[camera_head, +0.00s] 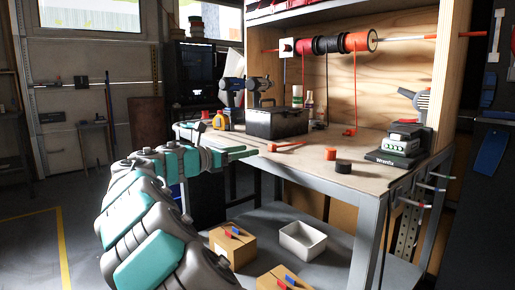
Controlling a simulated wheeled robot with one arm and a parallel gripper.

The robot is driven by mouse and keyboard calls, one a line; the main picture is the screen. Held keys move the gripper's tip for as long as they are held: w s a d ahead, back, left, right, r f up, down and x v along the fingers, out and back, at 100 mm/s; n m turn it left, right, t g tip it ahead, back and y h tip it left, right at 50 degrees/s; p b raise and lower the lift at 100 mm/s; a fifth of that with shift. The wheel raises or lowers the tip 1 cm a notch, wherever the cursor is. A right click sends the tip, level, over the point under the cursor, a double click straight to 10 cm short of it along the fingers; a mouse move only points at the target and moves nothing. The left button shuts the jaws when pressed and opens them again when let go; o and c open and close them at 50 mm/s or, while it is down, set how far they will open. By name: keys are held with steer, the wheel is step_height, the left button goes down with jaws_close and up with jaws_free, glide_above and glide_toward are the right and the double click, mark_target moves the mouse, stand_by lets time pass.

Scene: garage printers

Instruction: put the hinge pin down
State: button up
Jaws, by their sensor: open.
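My gripper (240,153) is at the end of my grey and teal arm, over the left front edge of the wooden workbench top (300,172). Its jaws are open, seen small and from the side. A thin orange-red rod-like piece with a thicker end (286,146) lies on the bench just right of my gripper, apparently apart from it. It may be the hinge pin, but I cannot tell for sure. I see nothing held between the jaws.
An orange cylinder (330,154) and a black cylinder (343,167) stand on the bench. Behind are a black case (276,123) and power drills (258,88). Filament spools (327,44) hang above. A white bin (303,239) and cardboard boxes (232,246) are below.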

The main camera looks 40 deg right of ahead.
steer(key=a, duration=0.2)
steer(key=shift+s+a, duration=0.1)
steer(key=shift+a, duration=0.2)
steer(key=shift+s, duration=0.1)
